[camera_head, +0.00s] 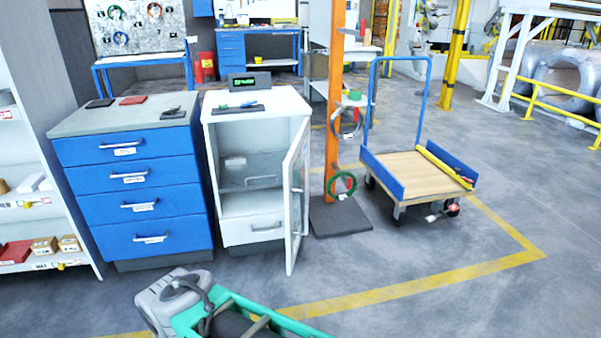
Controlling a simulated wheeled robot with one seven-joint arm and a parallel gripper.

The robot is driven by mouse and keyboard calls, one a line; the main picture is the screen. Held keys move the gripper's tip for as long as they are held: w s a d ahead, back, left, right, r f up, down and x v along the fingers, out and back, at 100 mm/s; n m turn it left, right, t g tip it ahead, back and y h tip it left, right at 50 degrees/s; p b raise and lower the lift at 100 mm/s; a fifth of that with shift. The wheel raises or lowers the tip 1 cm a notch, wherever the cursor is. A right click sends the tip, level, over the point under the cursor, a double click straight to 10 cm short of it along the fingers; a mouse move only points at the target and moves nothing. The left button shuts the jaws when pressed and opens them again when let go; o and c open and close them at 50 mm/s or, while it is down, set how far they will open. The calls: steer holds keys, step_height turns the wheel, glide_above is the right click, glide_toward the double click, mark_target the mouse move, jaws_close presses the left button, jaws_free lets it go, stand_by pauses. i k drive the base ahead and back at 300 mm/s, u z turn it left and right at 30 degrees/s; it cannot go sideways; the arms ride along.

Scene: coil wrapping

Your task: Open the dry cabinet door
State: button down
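The dry cabinet (213,170) is a white box-shaped unit standing on the floor left of the middle. Its door (297,200) is hinged on the right and stands wide open, swung out towards the front right. The front opening is uncovered, and the grey inside (247,170) shows. A small handle is visible inside, and a white drawer front (252,229) with a handle sits at the bottom.
A blue drawer unit (133,177) stands close on the cabinet's left. An orange post (334,95) on a dark base (340,219) stands just right of the open door. A flat cart (400,174) is farther right. The floor (450,290) at the front right is clear.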

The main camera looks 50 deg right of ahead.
mark_target(295, 205)
steer(key=z, duration=0.25)
steer(key=i, duration=0.85)
steer(key=u, duration=0.5)
